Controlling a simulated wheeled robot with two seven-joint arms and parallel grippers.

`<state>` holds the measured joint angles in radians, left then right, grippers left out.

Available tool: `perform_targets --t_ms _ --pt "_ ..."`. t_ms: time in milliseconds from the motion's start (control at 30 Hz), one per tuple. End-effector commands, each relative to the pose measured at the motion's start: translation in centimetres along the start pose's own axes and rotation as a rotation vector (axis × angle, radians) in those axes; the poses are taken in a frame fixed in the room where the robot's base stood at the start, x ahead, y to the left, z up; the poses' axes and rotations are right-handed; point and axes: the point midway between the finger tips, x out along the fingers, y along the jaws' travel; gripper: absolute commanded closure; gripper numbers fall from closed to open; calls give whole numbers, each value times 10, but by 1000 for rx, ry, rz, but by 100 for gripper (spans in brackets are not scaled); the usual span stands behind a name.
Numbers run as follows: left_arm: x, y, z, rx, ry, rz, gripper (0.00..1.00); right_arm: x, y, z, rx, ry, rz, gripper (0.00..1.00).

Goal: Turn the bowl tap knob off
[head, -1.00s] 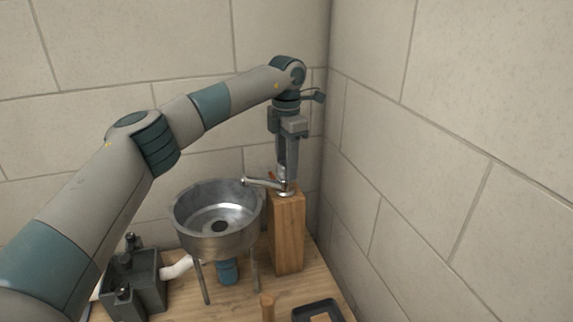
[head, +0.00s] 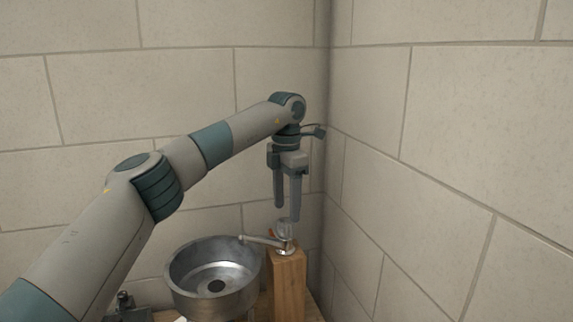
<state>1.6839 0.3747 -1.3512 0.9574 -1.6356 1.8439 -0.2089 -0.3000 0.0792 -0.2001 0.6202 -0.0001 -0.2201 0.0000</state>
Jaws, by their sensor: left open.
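The metal bowl (head: 178,290) stands at the lower middle, with a dark drain in its floor. The tap spout (head: 260,241) reaches left over the bowl's rim from the top of a wooden post (head: 288,287). The tap knob (head: 284,228) is a small pale grey piece on top of the tap, at the post's top. My left gripper (head: 287,212) points down just above the knob, its two fingers apart with nothing seen between them. I cannot tell whether a fingertip touches the knob. My right gripper is out of view.
Block walls meet in a corner (head: 325,150) close behind and right of the post. A dark grey fixture (head: 125,308) shows at the bottom left, mostly cut off. The space above the bowl is clear.

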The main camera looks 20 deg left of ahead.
Motion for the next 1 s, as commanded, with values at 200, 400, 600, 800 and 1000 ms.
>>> perform_targets --t_ms 200,400,600,800,1000 --pt "-45 -1 1 0 -3 2 44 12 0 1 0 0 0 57" --pt "-86 0 1 -2 -4 2 44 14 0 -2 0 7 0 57" --pt "-112 0 1 -1 -2 1 44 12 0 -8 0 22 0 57" --pt "-122 0 0 1 -1 1 44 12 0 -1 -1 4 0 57" --pt "-123 0 0 2 -1 1 44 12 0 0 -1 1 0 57"
